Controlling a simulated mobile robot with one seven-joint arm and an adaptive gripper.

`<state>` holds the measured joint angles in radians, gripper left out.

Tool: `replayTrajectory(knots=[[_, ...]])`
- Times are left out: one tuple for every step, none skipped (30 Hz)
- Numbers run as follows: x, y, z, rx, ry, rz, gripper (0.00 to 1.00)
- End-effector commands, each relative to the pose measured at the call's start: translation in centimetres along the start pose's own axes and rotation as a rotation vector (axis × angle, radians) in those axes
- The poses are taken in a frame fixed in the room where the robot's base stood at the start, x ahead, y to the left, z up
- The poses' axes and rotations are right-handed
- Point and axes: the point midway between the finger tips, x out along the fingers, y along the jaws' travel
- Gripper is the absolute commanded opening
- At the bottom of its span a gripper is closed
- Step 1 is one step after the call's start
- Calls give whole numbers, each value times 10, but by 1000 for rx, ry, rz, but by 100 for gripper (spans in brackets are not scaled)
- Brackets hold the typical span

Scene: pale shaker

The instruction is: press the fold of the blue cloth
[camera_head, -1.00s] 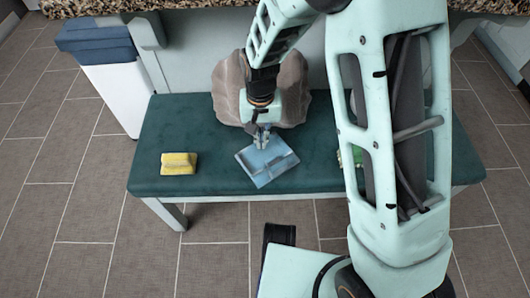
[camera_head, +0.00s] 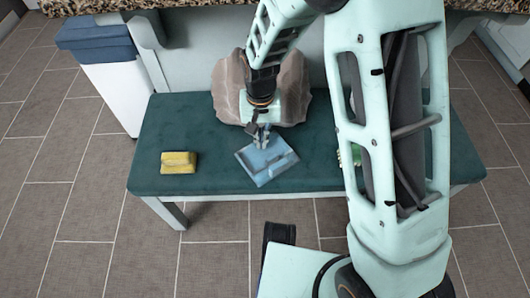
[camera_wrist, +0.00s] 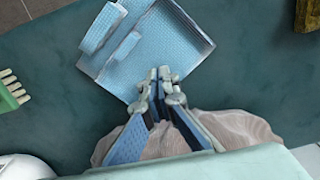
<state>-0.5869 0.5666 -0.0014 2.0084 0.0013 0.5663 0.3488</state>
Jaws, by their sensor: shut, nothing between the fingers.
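My gripper (camera_head: 263,143) is shut and empty, pointing down at the cloth's back edge. In the wrist view the shut fingertips (camera_wrist: 159,75) overlap the cloth's near edge. I cannot tell whether they touch it.
The teal bench (camera_head: 215,170) has free room left of the cloth. A yellow block-like item (camera_head: 179,163) lies there. A large brown rock-like object (camera_head: 229,88) stands behind my gripper. A green item (camera_head: 356,155) is partly hidden by my arm; a green brush-like thing (camera_wrist: 10,95) shows in the wrist view.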

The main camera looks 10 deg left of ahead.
Motion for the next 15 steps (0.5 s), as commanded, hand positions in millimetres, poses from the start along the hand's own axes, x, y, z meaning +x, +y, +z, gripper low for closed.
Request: replayTrajectory(knots=[[3, 0, 0, 0, 0, 0, 0], [4, 0, 0, 0, 0, 0, 0], [6, 0, 0, 0, 0, 0, 0], [7, 0, 0, 0, 0, 0, 0], [8, 0, 0, 0, 0, 0, 0], [9, 0, 0, 0, 0, 0, 0], [10, 0, 0, 0, 0, 0, 0], [11, 0, 0, 0, 0, 0, 0], [13, 0, 0, 0, 0, 0, 0], [14, 0, 0, 0, 0, 0, 0], [15, 0, 0, 0, 0, 0, 0], [16, 0, 0, 0, -1, 0, 0], [14, 0, 0, 0, 0, 0, 0], [14, 0, 0, 0, 0, 0, 0], [14, 0, 0, 0, 0, 0, 0]])
